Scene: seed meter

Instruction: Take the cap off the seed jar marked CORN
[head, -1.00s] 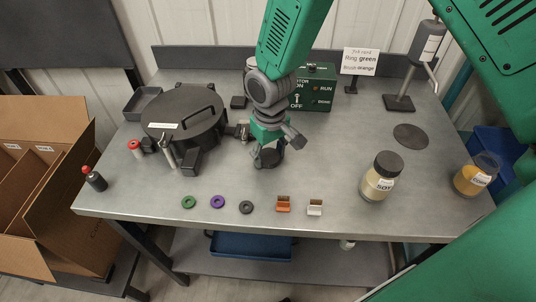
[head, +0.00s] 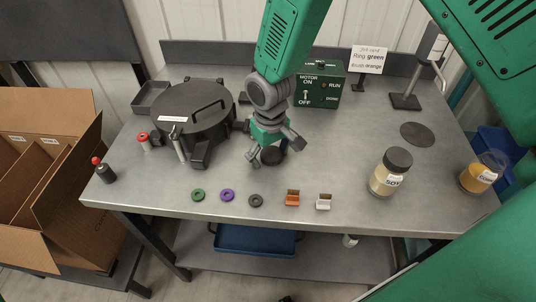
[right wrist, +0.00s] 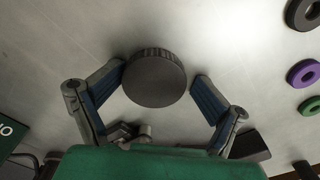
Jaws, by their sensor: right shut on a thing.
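The jar marked CORN (head: 478,176), with yellow contents, stands at the right end of the table; no dark cap shows on it. My right gripper (head: 273,151) points down over the middle of the table, in front of the green motor box. A round black cap (head: 272,157) is between its fingers, and the gripper is shut on it. In the right wrist view the ribbed cap (right wrist: 155,78) sits between the two fingertips (right wrist: 160,80). I cannot tell whether the cap touches the table. My left gripper is not in view.
A capped jar marked SOY (head: 391,174) stands left of the corn jar. Green (head: 198,195), purple (head: 227,195) and dark rings, with orange (head: 292,198) and white pieces, lie along the front. The black seed meter (head: 190,118) is at left.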

